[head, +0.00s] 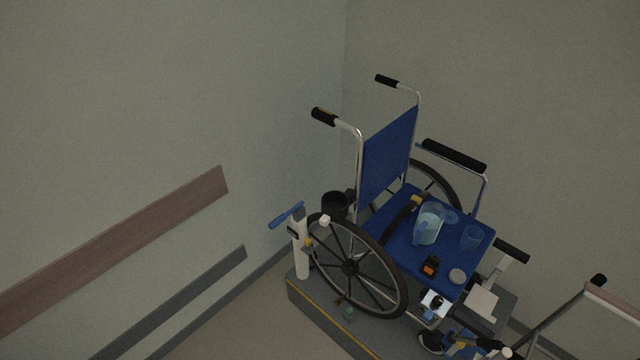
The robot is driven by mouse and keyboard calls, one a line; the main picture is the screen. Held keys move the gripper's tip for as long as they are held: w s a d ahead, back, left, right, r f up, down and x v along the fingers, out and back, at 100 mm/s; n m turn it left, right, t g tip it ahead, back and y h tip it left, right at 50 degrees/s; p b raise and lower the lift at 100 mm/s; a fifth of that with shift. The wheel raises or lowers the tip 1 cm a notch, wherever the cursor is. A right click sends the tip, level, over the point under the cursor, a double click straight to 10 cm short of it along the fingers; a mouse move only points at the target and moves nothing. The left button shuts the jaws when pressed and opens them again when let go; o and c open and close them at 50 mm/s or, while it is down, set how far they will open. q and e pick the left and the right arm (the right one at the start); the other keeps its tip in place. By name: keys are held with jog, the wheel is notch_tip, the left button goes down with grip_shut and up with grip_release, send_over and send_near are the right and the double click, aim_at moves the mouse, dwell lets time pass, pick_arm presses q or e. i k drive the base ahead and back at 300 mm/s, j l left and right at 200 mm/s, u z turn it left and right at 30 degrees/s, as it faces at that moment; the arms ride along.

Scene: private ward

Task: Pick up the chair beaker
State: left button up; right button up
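A blue wheelchair stands in the corner, and several things lie on its seat (388,240). A clear bluish cup-like beaker (470,238) stands near the seat's right edge, beside the armrest side. A larger clear jug-like vessel (430,224) stands to its left, near the middle of the seat. Both are see-through, and I cannot tell whether they hold anything. Neither of my grippers can be made out in the head view. Nothing is seen holding the beaker.
A small black-and-orange item (431,266) and a pale round item (457,276) lie near the seat's front. The armrest (452,156) and large wheel (350,267) flank the seat. The chair stands on a grey platform (330,312). A metal frame (560,312) is at lower right.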

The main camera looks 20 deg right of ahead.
aim_at(473, 235)
jog(key=z, duration=1.85)
jog(key=l+z, duration=0.15)
